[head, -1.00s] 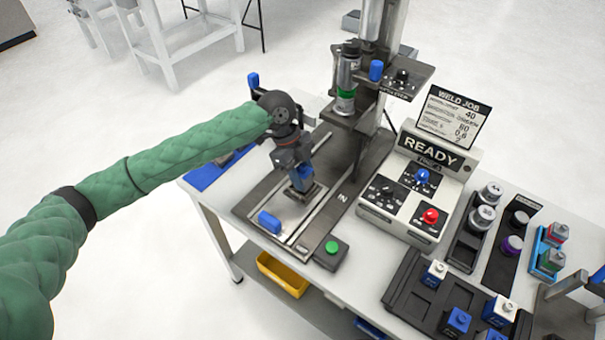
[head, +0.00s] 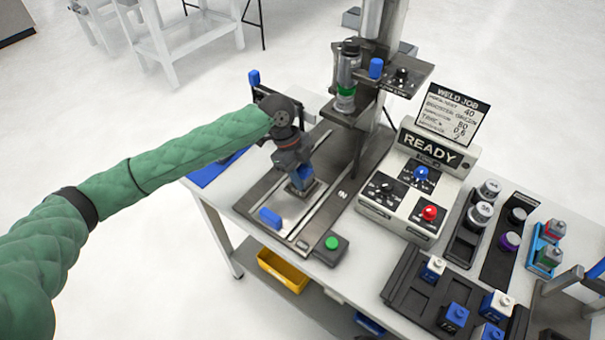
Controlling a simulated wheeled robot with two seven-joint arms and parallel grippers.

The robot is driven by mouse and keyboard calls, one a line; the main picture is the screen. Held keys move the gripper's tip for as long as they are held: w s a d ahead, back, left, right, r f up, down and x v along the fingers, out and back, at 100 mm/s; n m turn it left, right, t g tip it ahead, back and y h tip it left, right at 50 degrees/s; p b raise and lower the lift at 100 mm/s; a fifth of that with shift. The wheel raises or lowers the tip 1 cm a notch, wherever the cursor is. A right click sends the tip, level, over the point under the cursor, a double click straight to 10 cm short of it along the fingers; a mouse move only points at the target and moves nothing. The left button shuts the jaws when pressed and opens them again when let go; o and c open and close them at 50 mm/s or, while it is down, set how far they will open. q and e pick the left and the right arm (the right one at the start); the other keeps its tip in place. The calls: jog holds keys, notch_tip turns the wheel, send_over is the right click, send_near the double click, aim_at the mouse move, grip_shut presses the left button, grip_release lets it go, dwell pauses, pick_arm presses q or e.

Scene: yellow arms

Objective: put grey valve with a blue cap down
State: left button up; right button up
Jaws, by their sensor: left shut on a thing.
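My left gripper (head: 301,172) points down over the grey fixture plate (head: 296,206) under the press column. It is shut on a small part that shows blue (head: 304,177) between the fingers. This looks like the grey valve with the blue cap, but the gripper hides most of it. The part is at or just above the plate; I cannot tell whether it touches. My right gripper is not in view.
The press column (head: 374,120) rises close behind. The control box (head: 418,185) and the black tray (head: 437,302) of blue and white parts are to the right.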

pick_arm(q)
jog(key=o, duration=0.7)
jog(key=shift+s+f, duration=0.25)
jog(key=shift+f, duration=0.5)
jog(key=shift+o, duration=1.4)
jog(key=shift+a+f, duration=0.1)
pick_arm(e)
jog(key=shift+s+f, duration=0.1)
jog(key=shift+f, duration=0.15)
pick_arm(q)
jog(key=shift+w+r, duration=0.1)
jog(key=shift+r, duration=0.4)
jog(key=shift+o, duration=0.2)
jog(key=shift+w+r+b, duration=0.15)
jog(key=shift+r+b, duration=0.05)
jog(key=shift+b, duration=0.1)
jog(key=b+v, duration=0.3)
jog(key=v, duration=0.9)
jog(key=shift+w+r, duration=0.15)
jog(key=shift+r, duration=0.05)
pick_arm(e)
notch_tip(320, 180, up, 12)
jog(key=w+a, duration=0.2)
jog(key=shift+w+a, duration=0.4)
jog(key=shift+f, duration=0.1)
